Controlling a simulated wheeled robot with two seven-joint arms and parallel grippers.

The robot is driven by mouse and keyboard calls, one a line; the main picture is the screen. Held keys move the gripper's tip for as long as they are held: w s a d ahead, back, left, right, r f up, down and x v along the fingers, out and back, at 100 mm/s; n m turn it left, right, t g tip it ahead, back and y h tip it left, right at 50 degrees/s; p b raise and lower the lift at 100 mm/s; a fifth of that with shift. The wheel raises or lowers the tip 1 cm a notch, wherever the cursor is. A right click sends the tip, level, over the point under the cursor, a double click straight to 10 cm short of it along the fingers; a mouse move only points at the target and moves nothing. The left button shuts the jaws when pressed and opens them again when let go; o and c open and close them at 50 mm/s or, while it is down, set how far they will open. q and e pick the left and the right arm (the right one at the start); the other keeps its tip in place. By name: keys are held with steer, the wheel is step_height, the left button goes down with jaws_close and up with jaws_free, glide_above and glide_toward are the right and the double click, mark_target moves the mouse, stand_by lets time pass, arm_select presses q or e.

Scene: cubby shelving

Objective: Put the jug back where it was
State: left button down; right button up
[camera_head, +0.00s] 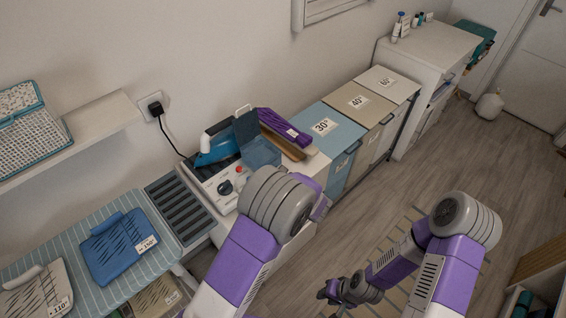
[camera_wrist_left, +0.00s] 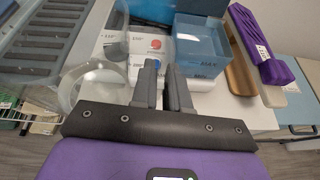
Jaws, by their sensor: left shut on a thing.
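The clear, see-through jug (camera_wrist_left: 103,88) shows in the left wrist view, just left of my left gripper's fingers. My left gripper (camera_wrist_left: 161,78) is shut on the jug, though the exact spot between the fingers is hard to make out. In the head view my left forearm hides that gripper and the jug. The ironing station (camera_head: 225,183) stands below, with a blue see-through tank (camera_head: 262,152) marked MAX, its lid raised. The tank also shows in the left wrist view (camera_wrist_left: 203,55), beyond the fingertips. My right gripper (camera_head: 333,290) hangs low over the floor, apart from everything; its jaws are too small to read.
Laundry bins marked 30, 40 and 60 (camera_head: 358,101) stand to the right.

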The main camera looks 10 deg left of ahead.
arm_select(q)
steer(key=s+a, duration=0.1)
steer(key=s, duration=0.2)
steer(key=s+a, duration=0.2)
steer(key=s, duration=0.1)
steer(key=s+a+f, duration=0.1)
steer(key=s, duration=0.2)
steer(key=shift+s+a, duration=0.2)
steer(key=shift+a, duration=0.05)
steer(key=shift+g, duration=0.3)
steer(key=shift+f, duration=0.1)
